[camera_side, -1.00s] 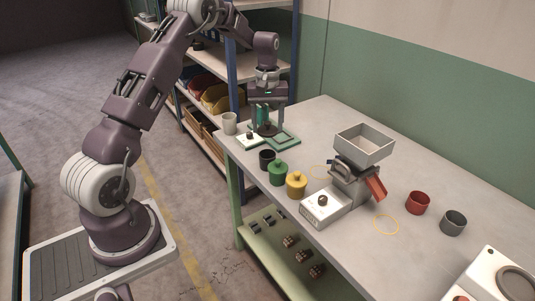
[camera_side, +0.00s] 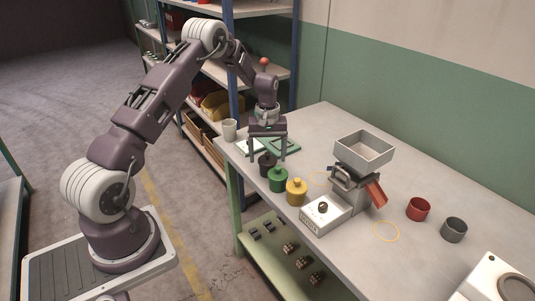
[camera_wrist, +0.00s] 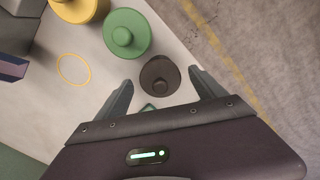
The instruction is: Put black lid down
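The black lid (camera_wrist: 160,74), round with a small knob, lies between my fingertips in the wrist view, apparently seated on the black jar (camera_side: 267,170). The jar's opening is covered and its body is mostly hidden from above. In the side view the lid is partly hidden by my gripper. My gripper (camera_side: 268,157) is open over the black jar. In the wrist view its two fingertips (camera_wrist: 161,78) stand apart on either side of the lid, with gaps between them and its edge.
A green lidded jar (camera_side: 278,180) and a yellow lidded jar (camera_side: 296,192) stand close in front. The hopper machine (camera_side: 362,149) stands to the right. The table edge is close on the left.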

